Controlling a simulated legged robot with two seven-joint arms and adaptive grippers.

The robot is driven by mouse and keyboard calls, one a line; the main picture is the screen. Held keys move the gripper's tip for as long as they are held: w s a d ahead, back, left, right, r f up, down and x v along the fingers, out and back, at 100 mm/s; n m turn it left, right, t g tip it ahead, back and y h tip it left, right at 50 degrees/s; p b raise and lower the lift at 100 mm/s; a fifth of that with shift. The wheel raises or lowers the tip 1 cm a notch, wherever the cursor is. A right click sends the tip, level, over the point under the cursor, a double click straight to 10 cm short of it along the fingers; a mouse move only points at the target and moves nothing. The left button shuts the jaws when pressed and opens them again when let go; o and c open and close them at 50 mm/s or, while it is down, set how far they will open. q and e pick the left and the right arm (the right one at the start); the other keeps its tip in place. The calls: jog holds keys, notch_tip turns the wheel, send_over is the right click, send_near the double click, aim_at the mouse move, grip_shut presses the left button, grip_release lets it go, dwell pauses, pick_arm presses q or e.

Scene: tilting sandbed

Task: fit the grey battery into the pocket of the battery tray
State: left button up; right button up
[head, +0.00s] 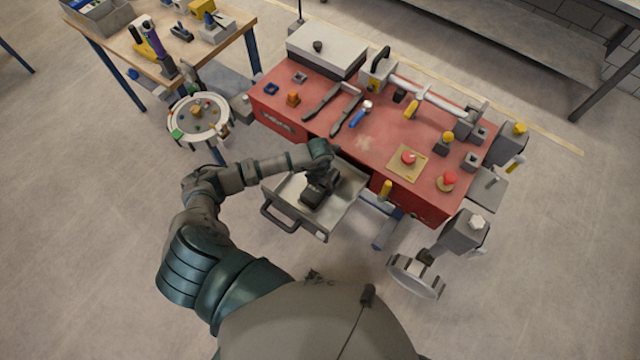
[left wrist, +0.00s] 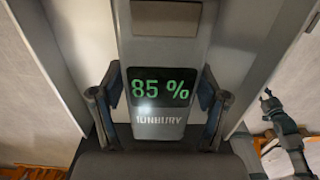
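In the left wrist view the grey battery (left wrist: 160,122) fills the middle, with a green "85 %" on its dark display. The fingers of my left gripper (left wrist: 158,98) lie along its two sides and look shut on it. In the head view my left gripper (head: 318,188) is over the pulled-out metal battery tray (head: 345,195), and hides most of the battery and the pocket. I cannot tell how deep the battery sits. A dark jointed arm, seemingly my right one, shows at the right of the left wrist view; its gripper (left wrist: 268,98) is too small to read.
The tray has a handle (head: 278,219) at its front. Behind it stands a red bench (head: 345,145) with tools, buttons and a grey box (head: 326,50). A handwheel (head: 416,277) stands at the right, a round tray (head: 200,118) at the left. The floor in front is clear.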

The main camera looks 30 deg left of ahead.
pick_arm(q)
jog(key=shift+o, duration=0.3)
jog(key=shift+f, duration=0.1)
notch_tip(320, 180, up, 12)
jog(key=shift+a, duration=0.1)
dwell(0.3)
dwell(0.4)
